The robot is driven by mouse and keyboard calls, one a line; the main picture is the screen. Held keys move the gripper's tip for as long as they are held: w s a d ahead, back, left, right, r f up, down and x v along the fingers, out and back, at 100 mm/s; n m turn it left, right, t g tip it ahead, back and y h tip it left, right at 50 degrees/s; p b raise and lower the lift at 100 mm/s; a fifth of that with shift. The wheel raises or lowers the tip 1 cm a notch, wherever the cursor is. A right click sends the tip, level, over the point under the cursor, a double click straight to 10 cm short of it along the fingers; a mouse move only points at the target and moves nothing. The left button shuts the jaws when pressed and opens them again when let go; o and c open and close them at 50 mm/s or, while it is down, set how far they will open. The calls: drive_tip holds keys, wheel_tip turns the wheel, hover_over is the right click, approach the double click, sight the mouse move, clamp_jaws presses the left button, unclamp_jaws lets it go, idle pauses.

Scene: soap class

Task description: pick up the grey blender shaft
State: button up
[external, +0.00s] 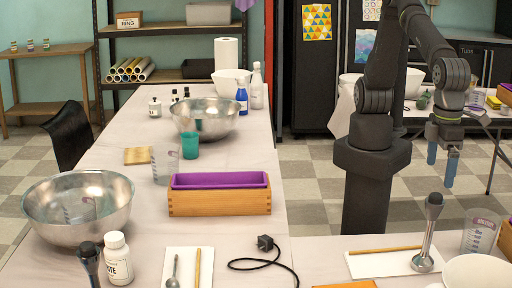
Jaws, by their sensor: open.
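One grey blender shaft (429,233) stands upright on the right part of the front table. It has a dark grey top, a slim silver stem and a flared silver foot. A second, similar dark grey shaft top (89,262) shows at the bottom left, and its lower part is cut off by the picture edge. My gripper (441,171) hangs at the right with its two blue fingers pointing down. It is open, with nothing visible between the fingers. In the picture it is above the right-hand shaft and apart from it.
Near the right shaft are a white board with a wooden stick (385,251), a clear measuring cup (480,231) and a white bowl (476,272). A black cable (258,262) lies mid-table. Left are metal bowls (80,225), a wooden mold with purple liner (219,203) and a white bottle (118,262).

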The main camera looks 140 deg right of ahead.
sight(434, 207)
drive_tip(key=c, duration=0.6)
drive_tip(key=shift+c, duration=0.2)
drive_tip(key=n, duration=0.2)
drive_tip(key=r+n, duration=0.1)
drive_tip(key=n, duration=0.3)
drive_tip(key=shift+a+r+n, duration=0.1)
drive_tip(key=shift+r+n, duration=0.25)
drive_tip(key=shift+n, duration=0.05)
wheel_tip(434, 207, down, 7)
drive_tip(key=n, duration=1.9)
drive_tip(key=shift+s+a+n, duration=0.1)
drive_tip(key=shift+n, duration=0.3)
drive_tip(key=shift+f, duration=2.85)
